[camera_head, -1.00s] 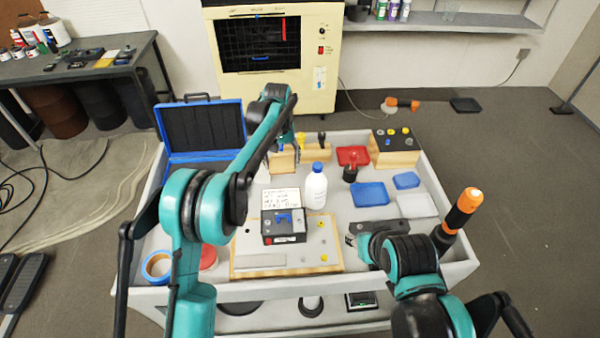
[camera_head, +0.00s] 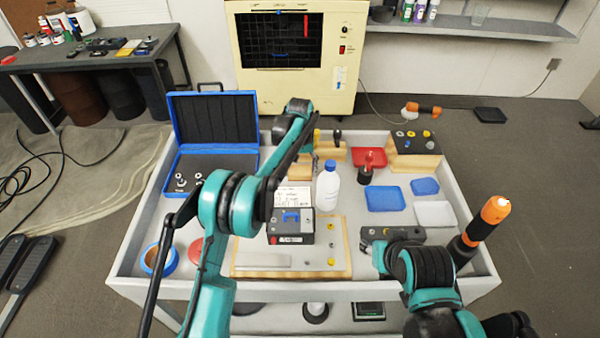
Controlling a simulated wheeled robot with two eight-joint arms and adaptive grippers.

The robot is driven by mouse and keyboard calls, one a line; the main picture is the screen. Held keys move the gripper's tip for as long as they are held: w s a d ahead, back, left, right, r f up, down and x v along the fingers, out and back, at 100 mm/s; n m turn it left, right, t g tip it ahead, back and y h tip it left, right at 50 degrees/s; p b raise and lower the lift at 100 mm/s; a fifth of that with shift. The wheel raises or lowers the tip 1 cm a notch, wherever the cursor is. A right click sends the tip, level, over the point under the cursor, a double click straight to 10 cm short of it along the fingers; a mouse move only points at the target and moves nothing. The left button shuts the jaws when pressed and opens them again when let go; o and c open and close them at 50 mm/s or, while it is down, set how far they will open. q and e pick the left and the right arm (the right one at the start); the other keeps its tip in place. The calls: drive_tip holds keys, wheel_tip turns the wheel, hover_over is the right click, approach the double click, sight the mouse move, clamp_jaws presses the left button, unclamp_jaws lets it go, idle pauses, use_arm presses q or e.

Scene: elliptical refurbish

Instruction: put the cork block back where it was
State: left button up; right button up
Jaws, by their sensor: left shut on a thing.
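My left gripper (camera_head: 313,163) points down over the back middle of the cart, behind the white bottle (camera_head: 327,187). It is shut on a tan block, which I take to be the cork block (camera_head: 300,171); the arm partly hides it, and I cannot tell whether it touches the cart's surface. A wooden tool holder (camera_head: 333,154) with upright handles stands just behind. My right gripper is mostly hidden by its own arm at the cart's front right, near a dark grey bar (camera_head: 392,233); its jaws do not show clearly.
An open blue case (camera_head: 213,118) is at the back left. Red (camera_head: 376,154) and blue (camera_head: 385,199) trays lie to the right. A black box (camera_head: 290,228) sits on a wooden board (camera_head: 340,262) in front. An orange-topped tool (camera_head: 492,212) stands at the right edge.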

use_arm(q)
drive_tip(key=shift+s+r, duration=0.1)
drive_tip(key=shift+r, duration=0.05)
drive_tip(key=shift+f, duration=0.25)
drive_tip(key=o, duration=1.2)
drive_tip(key=shift+r, duration=0.1)
